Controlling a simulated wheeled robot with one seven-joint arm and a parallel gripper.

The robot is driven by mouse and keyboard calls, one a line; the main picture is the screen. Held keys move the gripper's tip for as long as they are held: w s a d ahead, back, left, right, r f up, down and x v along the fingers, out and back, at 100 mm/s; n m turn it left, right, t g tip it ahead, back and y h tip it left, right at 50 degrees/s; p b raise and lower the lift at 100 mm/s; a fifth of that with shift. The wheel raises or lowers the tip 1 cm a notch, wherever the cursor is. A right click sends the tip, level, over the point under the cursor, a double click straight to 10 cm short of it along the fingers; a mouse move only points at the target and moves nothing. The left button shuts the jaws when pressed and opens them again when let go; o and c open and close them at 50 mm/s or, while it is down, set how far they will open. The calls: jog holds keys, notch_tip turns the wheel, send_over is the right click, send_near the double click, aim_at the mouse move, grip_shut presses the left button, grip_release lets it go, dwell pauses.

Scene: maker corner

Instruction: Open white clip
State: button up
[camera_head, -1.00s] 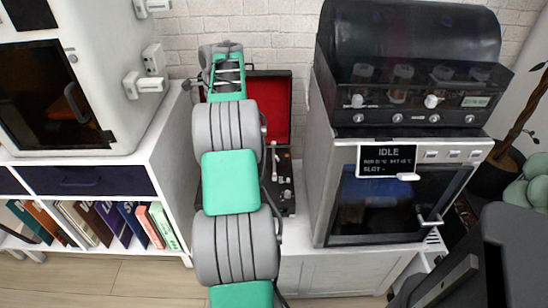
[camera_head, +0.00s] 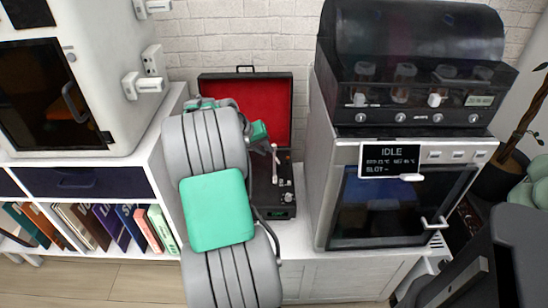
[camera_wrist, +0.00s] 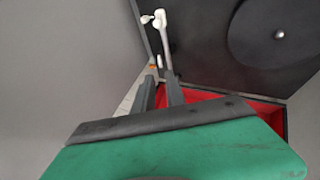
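In the wrist view the two dark fingers of my gripper (camera_wrist: 160,80) stand slightly apart with a narrow gap and nothing seen between them. A thin white tonearm (camera_wrist: 165,40) with a small white piece by it lies just beyond the fingertips; touching or apart, I cannot tell. In the head view the tonearm (camera_head: 275,163) is on the right of an open record player (camera_head: 286,209), just beyond my wrist. I cannot tell clearly which small white part is the clip. My arm hides the player's left part and my fingers there.
The player's red-lined lid (camera_head: 270,100) stands open behind it. A grey oven-like machine (camera_head: 340,235) is close on the right. A white cabinet machine (camera_head: 110,35) with white side fittings (camera_head: 148,85) stands left, above a bookshelf (camera_head: 140,180).

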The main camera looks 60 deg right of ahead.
aim_at(276, 158)
jog(key=b+x, duration=0.1)
jog(key=x, duration=0.6)
jog(key=shift+d+f, duration=0.1)
jog(key=shift+f, duration=0.15)
jog(key=shift+c, duration=0.3)
grip_shut()
